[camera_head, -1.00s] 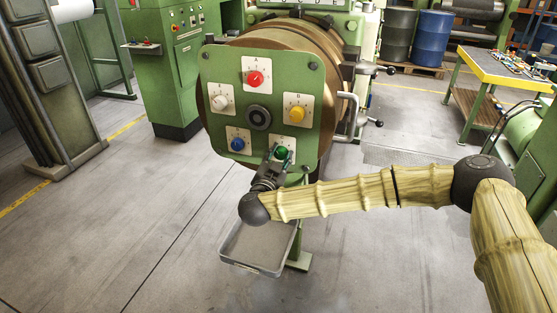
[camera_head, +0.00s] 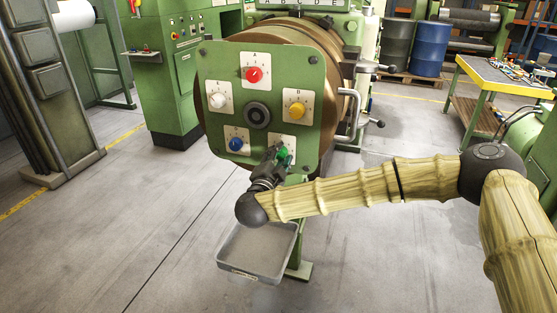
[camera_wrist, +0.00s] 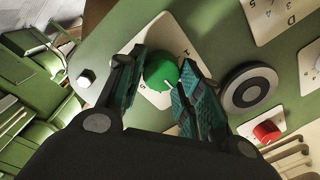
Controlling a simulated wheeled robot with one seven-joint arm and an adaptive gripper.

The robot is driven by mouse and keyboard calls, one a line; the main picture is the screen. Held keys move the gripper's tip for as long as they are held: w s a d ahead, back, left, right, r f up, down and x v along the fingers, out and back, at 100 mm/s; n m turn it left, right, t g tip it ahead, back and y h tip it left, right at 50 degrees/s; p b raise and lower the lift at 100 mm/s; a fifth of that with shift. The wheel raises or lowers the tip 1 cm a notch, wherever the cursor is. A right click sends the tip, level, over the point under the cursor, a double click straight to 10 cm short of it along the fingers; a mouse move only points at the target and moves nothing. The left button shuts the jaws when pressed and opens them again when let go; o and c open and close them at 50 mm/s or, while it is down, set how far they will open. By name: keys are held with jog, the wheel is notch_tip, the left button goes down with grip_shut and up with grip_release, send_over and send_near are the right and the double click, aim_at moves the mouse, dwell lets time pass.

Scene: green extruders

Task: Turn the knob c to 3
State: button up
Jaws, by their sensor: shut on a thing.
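The green knob (camera_head: 283,153) sits on a white plate at the lower right of the round machine's green panel (camera_head: 220,100). Its letter is hidden, so I cannot read that it is c. In the wrist view the knob (camera_wrist: 160,68) shows a short white mark on its lower right edge. A 5 shows on the plate below its left side. My gripper (camera_head: 279,156) reaches up from below, with one finger on each side of the green knob, shut on it. The fingers cover part of the plate's scale.
Other knobs on the panel are red (camera_head: 253,75), yellow (camera_head: 297,109), blue (camera_head: 235,144) and white (camera_head: 217,100). A dark round hub (camera_head: 257,115) is in the middle. A grey tray (camera_head: 270,278) is below my gripper. Metal handles (camera_head: 350,110) stand out at the panel's right.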

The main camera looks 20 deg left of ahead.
jog(key=shift+f, duration=0.1)
dwell(0.3)
jog(key=o, duration=1)
jog(key=shift+s, duration=0.15)
jog(key=s, duration=1.1)
jog(key=shift+s+d+f, duration=0.1)
jog(key=shift+s+f, duration=0.1)
jog(key=shift+s, duration=0.15)
